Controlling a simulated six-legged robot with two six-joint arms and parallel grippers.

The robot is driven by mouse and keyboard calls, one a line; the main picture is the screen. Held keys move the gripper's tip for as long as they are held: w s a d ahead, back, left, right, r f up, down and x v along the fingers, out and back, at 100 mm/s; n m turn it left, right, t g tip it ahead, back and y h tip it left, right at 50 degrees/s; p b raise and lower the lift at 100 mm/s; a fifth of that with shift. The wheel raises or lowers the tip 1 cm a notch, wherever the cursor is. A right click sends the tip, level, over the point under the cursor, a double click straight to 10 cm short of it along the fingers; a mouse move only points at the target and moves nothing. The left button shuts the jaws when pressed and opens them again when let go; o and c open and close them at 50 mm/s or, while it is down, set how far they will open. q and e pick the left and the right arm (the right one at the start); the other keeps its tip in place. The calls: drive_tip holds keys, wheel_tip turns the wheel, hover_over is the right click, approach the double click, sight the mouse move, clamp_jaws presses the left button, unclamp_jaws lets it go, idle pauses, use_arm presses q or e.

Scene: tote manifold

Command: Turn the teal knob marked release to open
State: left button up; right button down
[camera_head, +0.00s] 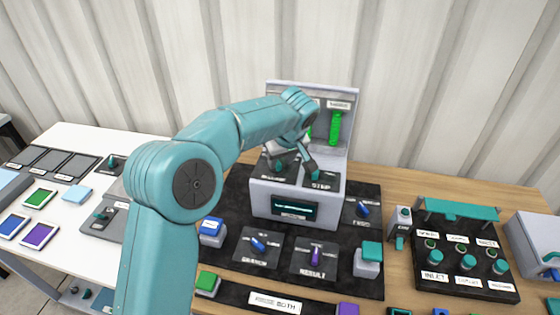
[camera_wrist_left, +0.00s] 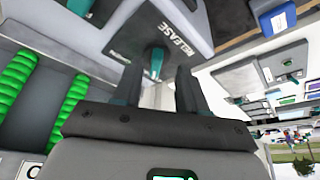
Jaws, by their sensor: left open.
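The teal knob (camera_wrist_left: 156,62) stands on a dark plate beside the RELEASE label (camera_wrist_left: 172,42) in the left wrist view. My left gripper (camera_wrist_left: 158,74) is open, with one finger to either side of the knob's line in that view. I cannot tell whether the fingers touch it. The marks for the knob's open position are not readable. My right gripper is not in view.
Green coils (camera_head: 335,128) stand in the upright back panel behind the gripper. A dark board with blue and purple knobs (camera_head: 315,255) lies in front of the housing. A panel with teal knobs (camera_head: 468,262) is at the right. A white table (camera_head: 75,148) is at the left.

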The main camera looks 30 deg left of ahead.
sight(279, 165)
use_arm(q)
drive_tip(key=x, duration=0.3)
drive_tip(key=shift+w+f, duration=0.25)
drive_tip(key=shift+w, duration=0.15)
drive_tip(key=shift+s+r, duration=0.15)
drive_tip(key=shift+s, duration=0.1)
drive_tip(key=shift+w, duration=0.1)
clamp_jaws()
